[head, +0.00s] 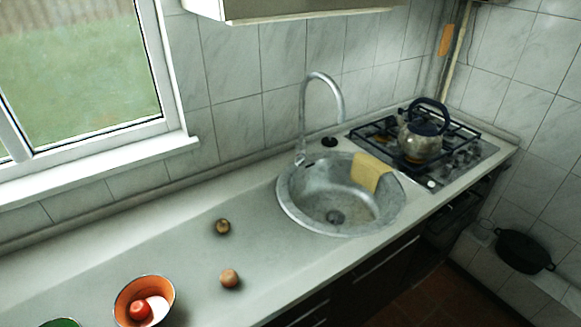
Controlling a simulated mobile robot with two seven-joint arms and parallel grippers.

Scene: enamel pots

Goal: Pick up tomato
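A red tomato (139,309) lies inside an orange enamel bowl (124,296) at the lower left of the counter in the head view. A paler, pinkish-white round thing (157,306) lies beside the tomato in the same bowl. Neither of my grippers shows in the head view.
Two brownish round items, one farther back (222,226) and one nearer (229,278), lie on the counter (180,245). A green rim (60,322) shows at the bottom left. The sink (340,195), faucet (322,78) and stove with kettle (421,138) stand right.

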